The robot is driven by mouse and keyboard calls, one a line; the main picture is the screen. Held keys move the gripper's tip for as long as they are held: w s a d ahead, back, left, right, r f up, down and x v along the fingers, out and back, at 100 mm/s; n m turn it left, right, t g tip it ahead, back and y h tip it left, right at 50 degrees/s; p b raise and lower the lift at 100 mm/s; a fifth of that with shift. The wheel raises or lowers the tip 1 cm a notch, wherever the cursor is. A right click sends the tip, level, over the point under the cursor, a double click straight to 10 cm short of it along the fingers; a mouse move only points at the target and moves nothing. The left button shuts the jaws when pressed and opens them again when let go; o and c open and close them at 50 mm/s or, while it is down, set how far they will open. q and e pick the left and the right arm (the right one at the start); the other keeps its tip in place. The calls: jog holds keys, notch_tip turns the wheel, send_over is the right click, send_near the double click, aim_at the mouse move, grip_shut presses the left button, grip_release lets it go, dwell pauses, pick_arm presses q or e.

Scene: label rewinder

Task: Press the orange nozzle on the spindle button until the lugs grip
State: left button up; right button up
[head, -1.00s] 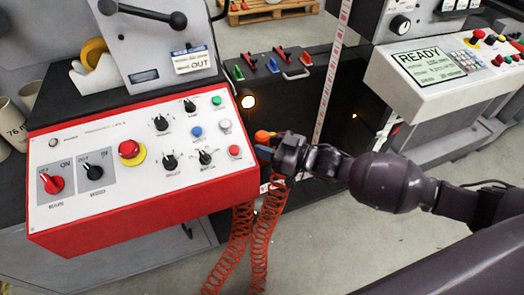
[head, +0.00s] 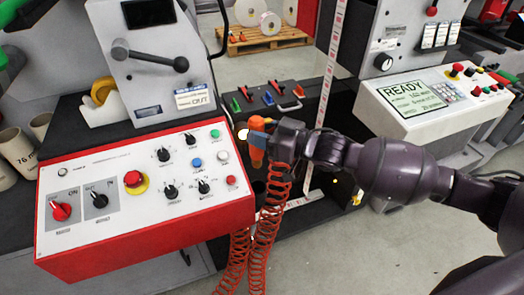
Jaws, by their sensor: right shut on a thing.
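The orange nozzle (head: 257,156) is in the middle of the head view, just right of the red-sided control panel. My right gripper (head: 262,139) is shut on it, with orange showing above and below a blue-grey finger. The nozzle looks roughly upright, held above the dark machine bed. A red coiled hose (head: 272,205) hangs down below the gripper. I cannot make out the spindle button or its lugs. My left gripper is out of view.
The control panel (head: 140,232) with knobs and buttons stands close on the left. Several coloured-handled tools (head: 268,98) lie on the black top behind the gripper. A console reading READY (head: 415,92) stands at the right. A white-and-red scale strip (head: 326,95) rises behind my right arm.

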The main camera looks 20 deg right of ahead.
aim_at(260, 120)
notch_tip(260, 120, up, 5)
jog(key=shift+f+p, duration=0.15)
jog(key=shift+p, duration=0.2)
jog(key=shift+r, duration=0.25)
jog(key=shift+r+p, duration=1.3)
jog(key=shift+r, duration=0.6)
jog(key=shift+r+p, duration=1.65)
jog(key=shift+r, duration=0.6)
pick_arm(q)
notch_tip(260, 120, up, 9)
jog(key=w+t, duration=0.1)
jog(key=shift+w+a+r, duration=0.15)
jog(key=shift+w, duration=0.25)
pick_arm(e)
jog(key=shift+f, duration=0.1)
